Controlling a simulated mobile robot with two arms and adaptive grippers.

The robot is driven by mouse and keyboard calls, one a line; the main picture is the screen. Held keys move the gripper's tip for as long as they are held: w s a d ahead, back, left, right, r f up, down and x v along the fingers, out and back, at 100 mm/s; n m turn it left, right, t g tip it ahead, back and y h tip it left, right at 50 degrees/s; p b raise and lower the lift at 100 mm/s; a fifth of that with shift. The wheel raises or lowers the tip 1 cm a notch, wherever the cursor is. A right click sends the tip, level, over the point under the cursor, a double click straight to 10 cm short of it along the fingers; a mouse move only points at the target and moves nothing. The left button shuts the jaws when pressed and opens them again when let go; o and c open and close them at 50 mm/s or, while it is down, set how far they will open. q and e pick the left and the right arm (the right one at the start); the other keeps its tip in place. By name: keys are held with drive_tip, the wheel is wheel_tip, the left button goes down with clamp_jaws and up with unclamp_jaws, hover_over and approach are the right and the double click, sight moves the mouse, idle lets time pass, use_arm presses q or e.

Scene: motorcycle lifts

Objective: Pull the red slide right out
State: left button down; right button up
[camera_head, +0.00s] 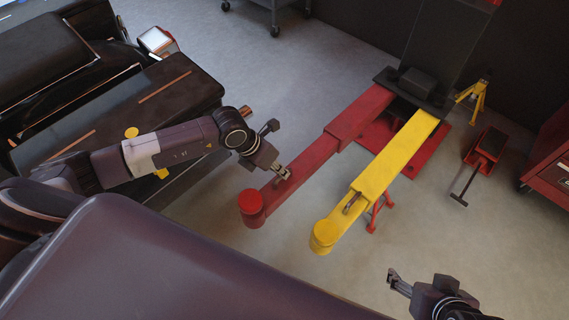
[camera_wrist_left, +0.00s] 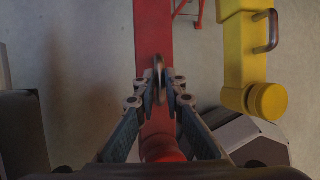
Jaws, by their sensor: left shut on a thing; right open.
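The red slide (camera_head: 268,198) is the narrower front part of the red lift arm, with a round red pad (camera_head: 251,205) at its end. It sticks out of the wider red sleeve (camera_head: 352,124) in the head view. My left gripper (camera_head: 285,174) is at the slide, shut on its handle. In the left wrist view the fingers (camera_wrist_left: 160,88) close from both sides on the dark upright handle (camera_wrist_left: 158,68), above the red slide (camera_wrist_left: 153,32). My right gripper (camera_head: 397,280) is open and empty at the lower right, apart from the lift.
A yellow arm (camera_head: 398,158) with its own handle (camera_head: 352,201) and round pad (camera_head: 323,236) runs alongside at the right. A black post stands behind. A red floor jack (camera_head: 484,148) and a yellow stand (camera_head: 477,92) are further right.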

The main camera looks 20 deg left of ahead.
use_arm(q)
drive_tip(key=shift+s+a+f, duration=0.1)
drive_tip(key=shift+s+f, duration=0.05)
drive_tip(key=shift+s, duration=0.1)
use_arm(e)
drive_tip(key=shift+s+d+f, duration=0.15)
drive_tip(key=shift+s+d, duration=0.05)
drive_tip(key=shift+s, duration=0.25)
use_arm(q)
drive_tip(key=c, duration=2)
unclamp_jaws()
drive_tip(key=shift+s+a, duration=0.1)
use_arm(e)
drive_tip(key=shift+a, duration=0.1)
use_arm(q)
drive_tip(key=shift+a+r, duration=0.1)
drive_tip(key=shift+r, duration=0.55)
drive_tip(key=v, duration=1.1)
drive_tip(key=shift+s, duration=0.1)
